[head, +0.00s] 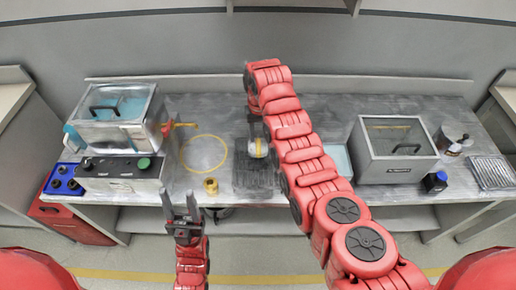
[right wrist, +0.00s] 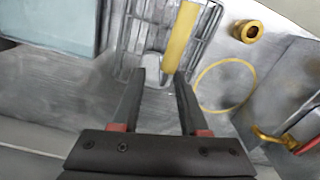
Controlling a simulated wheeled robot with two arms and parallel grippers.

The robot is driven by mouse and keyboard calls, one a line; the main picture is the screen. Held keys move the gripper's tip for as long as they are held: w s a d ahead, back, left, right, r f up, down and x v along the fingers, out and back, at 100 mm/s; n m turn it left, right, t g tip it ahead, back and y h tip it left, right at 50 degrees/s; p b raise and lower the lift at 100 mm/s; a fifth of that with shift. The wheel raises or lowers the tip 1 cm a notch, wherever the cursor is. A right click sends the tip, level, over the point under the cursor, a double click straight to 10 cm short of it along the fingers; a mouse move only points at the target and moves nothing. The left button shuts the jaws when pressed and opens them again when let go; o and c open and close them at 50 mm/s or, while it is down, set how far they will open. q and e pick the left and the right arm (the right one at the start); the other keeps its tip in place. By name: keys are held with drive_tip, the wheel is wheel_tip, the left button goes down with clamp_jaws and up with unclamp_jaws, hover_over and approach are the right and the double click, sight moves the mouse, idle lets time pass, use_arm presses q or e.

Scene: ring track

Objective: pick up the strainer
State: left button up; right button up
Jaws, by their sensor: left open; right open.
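A dark wire rack (head: 254,176) lies on the grey worktop and also shows in the right wrist view (right wrist: 140,40). I cannot tell for sure which of these is the strainer. My right gripper (right wrist: 160,80) is open, with its fingers apart and pointing toward the rack and the banded piece; no object is clearly between them. My left gripper (head: 183,212) is open and empty at the worktop's front edge.
A yellow ring outline (head: 205,136) and a small brass cup (head: 211,186) are left of the rack. A glass-lidded box (head: 118,102) and control box (head: 120,182) stand left. A grey lidded box (head: 394,171) and silver wire tray (head: 492,173) are at right.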

drive_tip(key=shift+w+a+f+p, duration=0.1)
drive_tip(key=shift+w+f+p, duration=0.15)
drive_tip(key=shift+f, duration=0.35)
drive_tip(key=shift+w+a+f+p, duration=0.1)
drive_tip(key=shift+f+p, duration=0.15)
drive_tip(key=shift+f, duration=0.35)
drive_tip(key=shift+f+b, duration=0.65)
drive_tip(key=shift+f, duration=0.6)
clamp_jaws()
